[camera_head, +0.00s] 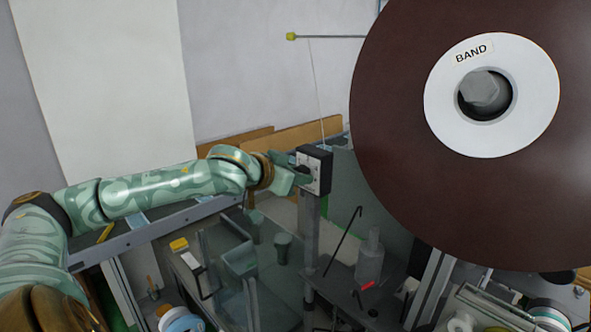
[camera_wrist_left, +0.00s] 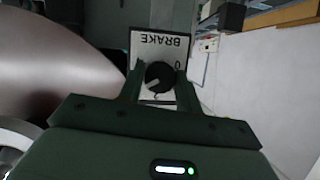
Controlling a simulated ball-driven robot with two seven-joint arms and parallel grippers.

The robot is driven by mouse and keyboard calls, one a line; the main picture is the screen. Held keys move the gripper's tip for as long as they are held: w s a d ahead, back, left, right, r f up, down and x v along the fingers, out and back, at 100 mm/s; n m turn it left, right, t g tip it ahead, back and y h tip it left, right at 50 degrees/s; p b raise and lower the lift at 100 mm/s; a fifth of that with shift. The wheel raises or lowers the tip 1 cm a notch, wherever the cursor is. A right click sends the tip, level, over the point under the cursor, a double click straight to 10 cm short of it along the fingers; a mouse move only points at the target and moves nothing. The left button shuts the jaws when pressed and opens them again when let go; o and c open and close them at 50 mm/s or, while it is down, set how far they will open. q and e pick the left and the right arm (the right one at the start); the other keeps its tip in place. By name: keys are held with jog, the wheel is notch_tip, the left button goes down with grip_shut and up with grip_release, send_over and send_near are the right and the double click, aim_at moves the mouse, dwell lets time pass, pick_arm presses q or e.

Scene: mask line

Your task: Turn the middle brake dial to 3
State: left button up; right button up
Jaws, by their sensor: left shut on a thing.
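The brake box (camera_head: 313,170) stands on a grey post in the head view, with its dial face turned left toward my left arm. My left gripper (camera_head: 297,174) reaches it from the left and covers most of the dial. In the left wrist view the box's white plate (camera_wrist_left: 148,46), lettered BRAKE, appears upside down with a 0 mark by the dial. The round black dial (camera_wrist_left: 160,76) has a pale pointer line. The fingers of my left gripper (camera_wrist_left: 159,88) are shut on it from both sides. The other scale numbers are hidden. My right gripper is not in view.
A large brown roll (camera_head: 400,190) with a white core labelled BAND fills the right of the head view, close to the box. Below are clear panels, a clear bottle (camera_head: 370,258) and a bent black rod (camera_head: 344,238). A metal rail (camera_head: 150,232) runs under my left arm.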

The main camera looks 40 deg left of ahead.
pick_arm(q)
jog(key=shift+f, duration=0.2)
dwell(0.4)
jog(key=o, duration=1)
jog(key=shift+r, duration=0.1)
jog(key=shift+c, duration=0.2)
jog(key=shift+r, duration=0.1)
jog(key=b+v, duration=0.6)
jog(key=v, duration=1)
jog(key=shift+s, duration=0.15)
